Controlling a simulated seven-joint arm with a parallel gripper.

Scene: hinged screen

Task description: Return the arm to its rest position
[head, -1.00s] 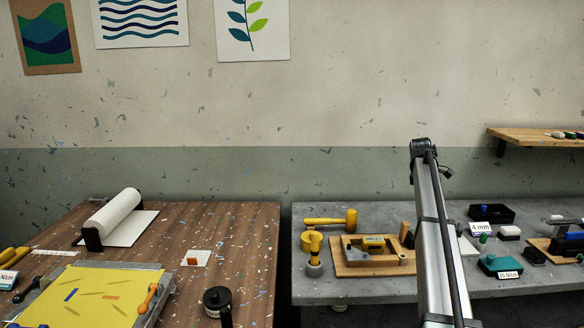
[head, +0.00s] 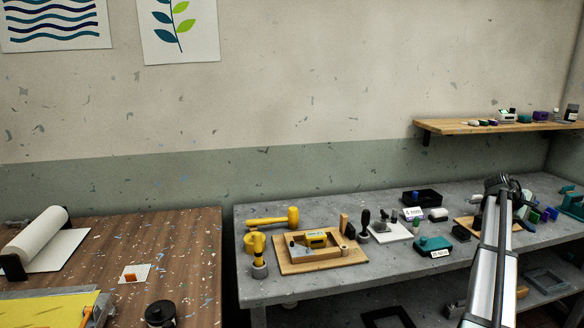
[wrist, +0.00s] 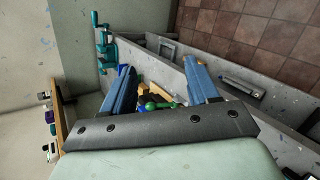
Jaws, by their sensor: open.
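My gripper (wrist: 160,88) shows in the wrist view with its two blue fingers spread apart. Nothing is held between them. Beyond the fingers lie the grey bench and several small items, including a green one (wrist: 155,106). In the head view my arm rises at the right, in front of the grey bench (head: 300,284). The fingers cannot be made out in the head view.
On the grey bench are a yellow mallet (head: 274,219), a wooden board (head: 296,264), a black tray (head: 422,198) and a teal box (head: 433,244). A wall shelf (head: 480,127) hangs at the right. A brown table (head: 190,250) stands at the left, with a gap between it and the bench.

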